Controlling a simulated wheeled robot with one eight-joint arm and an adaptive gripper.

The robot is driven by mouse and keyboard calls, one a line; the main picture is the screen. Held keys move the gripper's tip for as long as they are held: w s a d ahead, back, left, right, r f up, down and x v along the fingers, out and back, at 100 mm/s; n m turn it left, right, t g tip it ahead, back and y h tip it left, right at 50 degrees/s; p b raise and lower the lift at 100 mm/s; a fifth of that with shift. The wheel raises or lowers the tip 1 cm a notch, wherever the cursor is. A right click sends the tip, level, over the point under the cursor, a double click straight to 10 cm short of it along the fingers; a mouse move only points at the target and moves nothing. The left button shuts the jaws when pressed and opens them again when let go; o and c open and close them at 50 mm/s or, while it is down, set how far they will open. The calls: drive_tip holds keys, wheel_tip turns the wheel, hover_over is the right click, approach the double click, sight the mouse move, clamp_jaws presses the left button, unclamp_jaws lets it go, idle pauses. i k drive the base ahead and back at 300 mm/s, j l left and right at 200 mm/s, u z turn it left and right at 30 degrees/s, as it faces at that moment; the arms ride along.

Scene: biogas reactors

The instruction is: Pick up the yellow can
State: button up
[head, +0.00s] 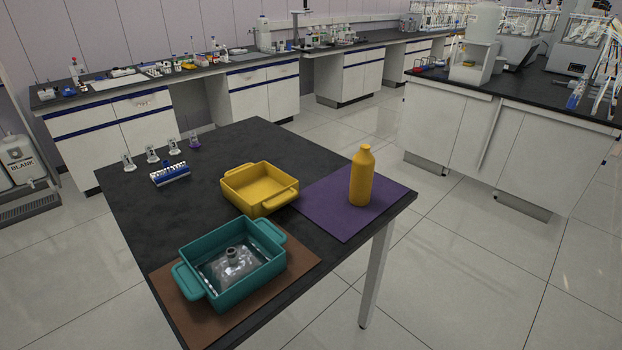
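The yellow can (361,178) is bottle-shaped with a narrower neck and cap. It stands upright on a purple mat (325,222) near the right corner of the black table (225,150). Nothing touches it, and its whole front is visible. My gripper is not in view in the head view.
A yellow tray (262,202) sits left of the can. A teal tray (233,288) holding a clear object stands on a brown mat (190,318) at the front. A blue rack (170,174) and small glassware are at the back left. Open floor lies right of the table.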

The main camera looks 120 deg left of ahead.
sight(363, 161)
drive_tip(key=u, duration=3.65)
